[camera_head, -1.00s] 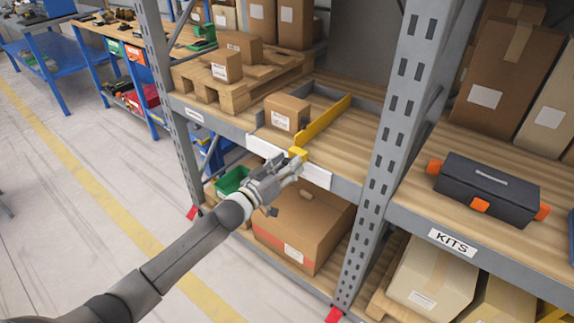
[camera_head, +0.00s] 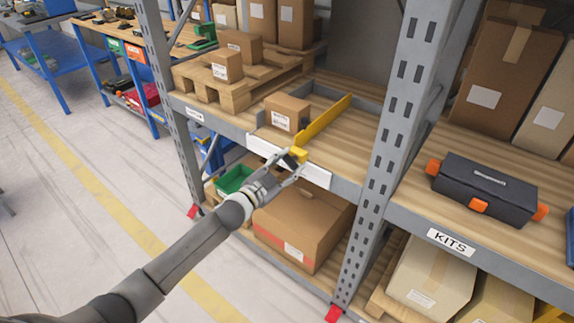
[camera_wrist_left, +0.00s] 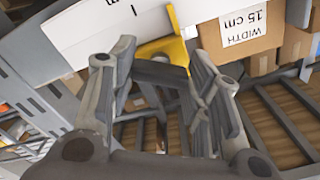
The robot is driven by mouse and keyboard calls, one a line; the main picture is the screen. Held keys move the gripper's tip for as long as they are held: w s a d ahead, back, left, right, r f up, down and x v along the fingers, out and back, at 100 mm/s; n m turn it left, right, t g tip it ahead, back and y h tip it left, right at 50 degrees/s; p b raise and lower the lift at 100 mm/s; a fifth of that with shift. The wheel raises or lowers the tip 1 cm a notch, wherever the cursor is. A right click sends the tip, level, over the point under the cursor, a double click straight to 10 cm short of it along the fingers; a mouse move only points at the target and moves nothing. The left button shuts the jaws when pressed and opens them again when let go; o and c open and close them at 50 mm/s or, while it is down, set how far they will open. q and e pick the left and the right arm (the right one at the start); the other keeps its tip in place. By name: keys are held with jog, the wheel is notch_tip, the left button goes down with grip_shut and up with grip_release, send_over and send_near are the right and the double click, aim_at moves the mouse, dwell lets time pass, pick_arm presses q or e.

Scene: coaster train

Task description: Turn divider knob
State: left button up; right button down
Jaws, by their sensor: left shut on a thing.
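A yellow divider (camera_head: 325,121) stands on the middle shelf, running from the front edge towards the back. Its yellow front end (camera_head: 299,153) is at the shelf edge and also shows in the left wrist view (camera_wrist_left: 166,49). My left gripper (camera_head: 289,163) is at this front end, below the divider. It is shut on a dark knob (camera_wrist_left: 160,73), which sits between its two fingers in the left wrist view (camera_wrist_left: 162,68). The fingers hide part of the knob, so its exact angle is hard to tell. My right gripper is not in view.
A small cardboard box (camera_head: 287,112) stands just left of the divider; its label reads "WIDTH 15 cm" in the left wrist view (camera_wrist_left: 249,27). A grey rack upright (camera_head: 395,130) rises to the right. A large carton (camera_head: 305,220) and green bin (camera_head: 234,180) lie below.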

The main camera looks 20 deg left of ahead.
pick_arm(q)
jog(key=m, duration=0.5)
jog(key=shift+m, duration=0.3)
jog(key=m+b, duration=0.1)
jog(key=m, duration=0.3)
jog(key=shift+m, duration=0.3)
jog(key=o, duration=1)
jog(key=shift+s+a+f, duration=0.1)
jog(key=shift+s+a, duration=0.1)
jog(key=shift+s, duration=0.3)
jog(key=v, duration=1.1)
